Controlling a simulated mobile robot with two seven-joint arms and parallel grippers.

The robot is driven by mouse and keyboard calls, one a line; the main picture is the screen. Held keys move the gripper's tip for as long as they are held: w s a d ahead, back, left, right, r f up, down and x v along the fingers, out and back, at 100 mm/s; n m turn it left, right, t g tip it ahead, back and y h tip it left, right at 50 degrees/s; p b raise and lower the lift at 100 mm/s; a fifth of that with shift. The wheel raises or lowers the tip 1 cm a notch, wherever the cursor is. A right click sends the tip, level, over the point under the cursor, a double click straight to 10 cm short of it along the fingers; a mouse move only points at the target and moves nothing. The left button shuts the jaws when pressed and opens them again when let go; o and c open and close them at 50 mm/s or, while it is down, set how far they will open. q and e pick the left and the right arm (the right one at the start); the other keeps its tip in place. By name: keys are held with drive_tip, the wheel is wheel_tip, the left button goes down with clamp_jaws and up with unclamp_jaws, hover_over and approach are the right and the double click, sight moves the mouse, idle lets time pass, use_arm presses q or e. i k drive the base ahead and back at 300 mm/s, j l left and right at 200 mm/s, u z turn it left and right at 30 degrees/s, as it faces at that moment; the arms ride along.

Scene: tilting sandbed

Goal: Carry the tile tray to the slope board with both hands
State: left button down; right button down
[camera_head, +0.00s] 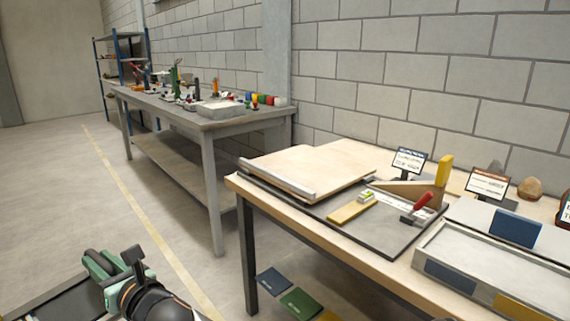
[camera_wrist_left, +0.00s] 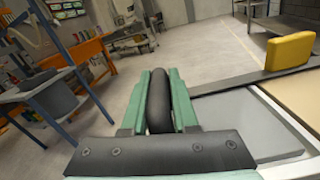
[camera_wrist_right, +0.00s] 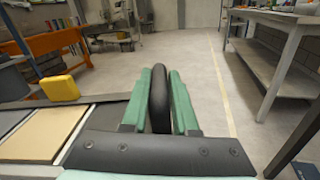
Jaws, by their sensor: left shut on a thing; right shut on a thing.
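The tile tray (camera_head: 62,302) shows in part as a dark, flat tray at the lower left of the head view. My right gripper (camera_head: 122,272) is shut on one of its black handles (camera_wrist_right: 160,105), seen between the green fingers in the right wrist view. In the left wrist view my left gripper (camera_wrist_left: 159,85) is shut on another black handle (camera_wrist_left: 160,110). A yellow block (camera_wrist_right: 60,87) and a pale panel (camera_wrist_right: 42,134) show on the tray. The slope board (camera_head: 300,170), pale wood with a grey lip, lies on the right-hand table.
A long workbench (camera_head: 205,124) stands behind. Clear floor (camera_head: 60,190) lies left of both.

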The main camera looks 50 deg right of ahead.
sight(304, 166)
drive_tip(key=i+l, duration=0.15)
drive_tip(key=i, duration=0.35)
drive_tip(key=i+l, duration=0.2)
drive_tip(key=i, duration=2)
drive_tip(key=i+z, duration=0.1)
drive_tip(key=z, duration=1.6)
